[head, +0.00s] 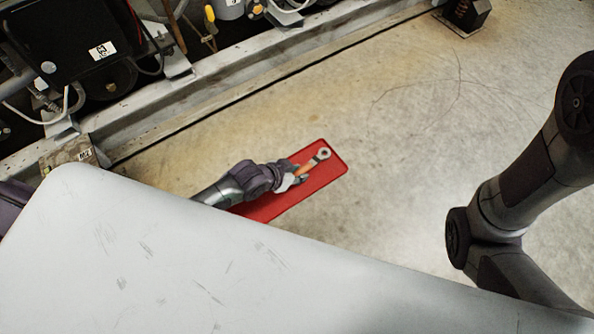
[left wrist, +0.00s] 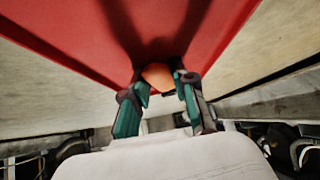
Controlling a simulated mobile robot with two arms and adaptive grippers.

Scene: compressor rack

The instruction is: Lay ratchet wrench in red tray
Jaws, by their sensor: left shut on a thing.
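The red tray (head: 325,178) is a long, flat tray on the concrete floor, partly hidden by the white surface in front and by my left arm. My left gripper (head: 297,174) is over the tray, shut on the ratchet wrench (head: 322,154). The wrench has an orange handle and a round metal head, which points to the upper right over the tray. In the left wrist view the orange handle end (left wrist: 157,75) sits between the teal fingers (left wrist: 162,97), with the red tray (left wrist: 60,30) behind it. I cannot tell whether the wrench touches the tray. My right gripper is out of view.
A large white surface (head: 150,260) fills the lower left, close to my left arm. The compressor rack's grey beam (head: 240,75) runs along the upper left. A dark block (head: 462,15) stands at the top right. Floor right of the tray is clear.

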